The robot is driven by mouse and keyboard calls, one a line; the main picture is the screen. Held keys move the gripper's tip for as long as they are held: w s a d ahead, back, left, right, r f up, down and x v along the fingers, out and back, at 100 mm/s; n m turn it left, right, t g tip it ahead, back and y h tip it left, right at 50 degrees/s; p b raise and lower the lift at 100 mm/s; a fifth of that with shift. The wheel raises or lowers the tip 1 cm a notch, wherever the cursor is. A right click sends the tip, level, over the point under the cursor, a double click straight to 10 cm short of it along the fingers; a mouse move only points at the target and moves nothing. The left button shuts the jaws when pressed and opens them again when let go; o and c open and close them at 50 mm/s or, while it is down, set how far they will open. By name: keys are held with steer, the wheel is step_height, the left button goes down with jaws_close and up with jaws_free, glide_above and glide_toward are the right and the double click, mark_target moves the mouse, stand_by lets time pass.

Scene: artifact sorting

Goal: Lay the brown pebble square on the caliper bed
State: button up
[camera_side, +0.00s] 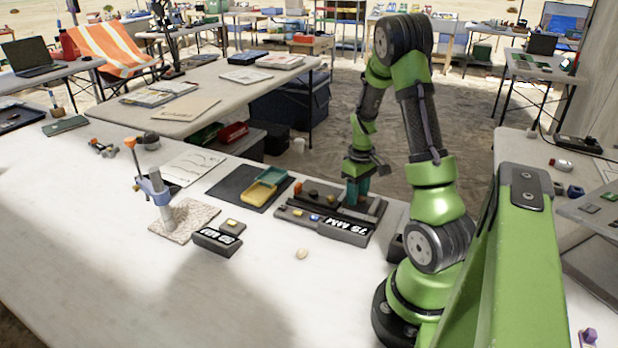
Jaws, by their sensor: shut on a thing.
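My gripper (356,192) points down with teal fingers over the right part of a dark bed (378,207), which I take for the caliper bed. A block marked "75 MM" (345,230) stands at its front. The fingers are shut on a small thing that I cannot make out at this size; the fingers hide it. I cannot tell whether it touches the bed. A dark brownish lump (312,194) lies left of the fingers on the dark fixture. I cannot pick out the brown pebble with certainty.
Left of the fixture, a yellow tray (258,194) and a teal tray (272,175) lie on a dark mat (226,189). A blue clamp on a post (155,188) and another marked block (216,242) stand left.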

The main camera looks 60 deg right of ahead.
steer(key=shift+f, duration=0.4)
steer(key=shift+f, duration=0.1)
steer(key=o, duration=1)
step_height(320, 180, up, 12)
steer(key=w+a+r+t, duration=0.2)
steer(key=w+a+r, duration=0.15)
steer(key=a, duration=0.45)
steer(key=w+a+r+t, duration=0.2)
steer(key=a+r, duration=0.2)
steer(key=a, duration=0.5)
steer(key=s+a+r+t, duration=0.1)
steer(key=a, duration=0.4)
steer(key=s+a+r+t+y, duration=0.1)
steer(key=s+a, duration=0.1)
steer(key=a, duration=0.3)
steer(key=s+a+r+t+y, duration=0.1)
steer(key=a, duration=0.4)
steer(key=shift+s+r, duration=0.15)
steer(key=shift+r, duration=0.15)
